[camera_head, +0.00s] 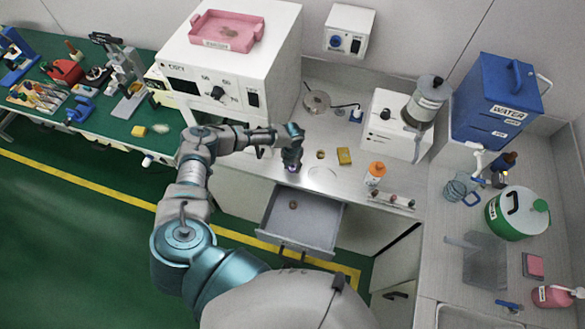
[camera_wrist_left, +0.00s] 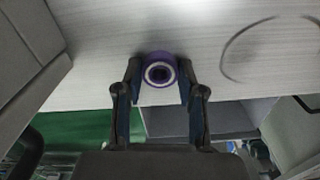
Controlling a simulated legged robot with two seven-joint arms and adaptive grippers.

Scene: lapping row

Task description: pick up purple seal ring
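The purple seal ring (camera_wrist_left: 159,57) sits on the pale counter, with its light inner ring and dark centre facing the camera in the left wrist view. My left gripper (camera_wrist_left: 160,78) has one fingertip on each side of it, very close to its sides. Any contact is hard to make out. In the head view my left gripper (camera_head: 292,165) points down at the counter's front edge, and a bit of purple shows under its tip. My right gripper is not in view.
An open grey drawer (camera_head: 323,220) juts out below the gripper. A yellow box (camera_head: 344,156), a brass-coloured ring (camera_head: 320,154) and an orange-capped bottle (camera_head: 375,173) stand to the right. The white oven (camera_head: 270,75) rises behind to the left.

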